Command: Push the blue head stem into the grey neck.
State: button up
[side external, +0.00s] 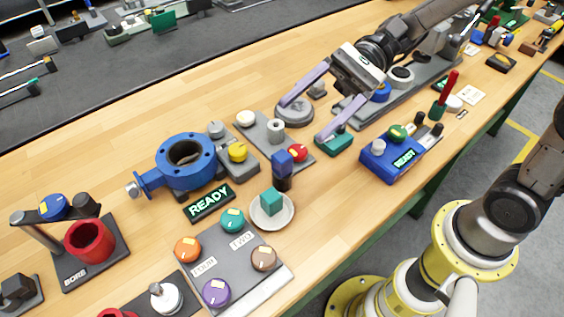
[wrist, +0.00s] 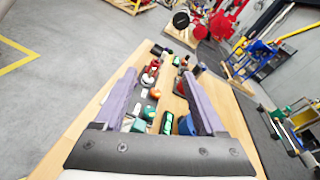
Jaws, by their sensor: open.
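A blue block (side external: 283,160) with a dark lower part stands upright near the middle of the side external view; I take it for the blue head. Its stem cannot be clearly told apart. A short grey upright cylinder (side external: 276,129) on a grey plate stands just behind it and may be the grey neck; I cannot tell for sure. My gripper (side external: 301,121) has two long purple fingers spread wide apart, with nothing between them. It hangs above and to the right of the grey plate, apart from the blue block. The fingers also frame the wrist view (wrist: 158,73).
A blue flanged valve (side external: 185,162) stands left of the block, with a READY sign (side external: 209,203) in front. A saucer with a teal cube (side external: 271,201) and a knob panel (side external: 240,265) lie nearer. A blue READY box (side external: 395,158) stands right. Bare wood shows at the back left.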

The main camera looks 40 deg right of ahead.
jog(key=w+f+m+t+y, duration=0.2)
jog(key=w+f+m, duration=0.2)
jog(key=w, duration=0.1)
jog(key=m, duration=0.2)
send_over(276, 163)
jog(key=d, duration=0.2)
jog(key=f, duration=0.5)
jog(key=shift+a+f, duration=0.1)
jog(key=shift+a, duration=0.15)
jog(key=shift+f, duration=1.55)
notch_tip(276, 163, down, 4)
jog(key=shift+f, duration=0.1)
jog(key=shift+a, duration=1.55)
grip_shut()
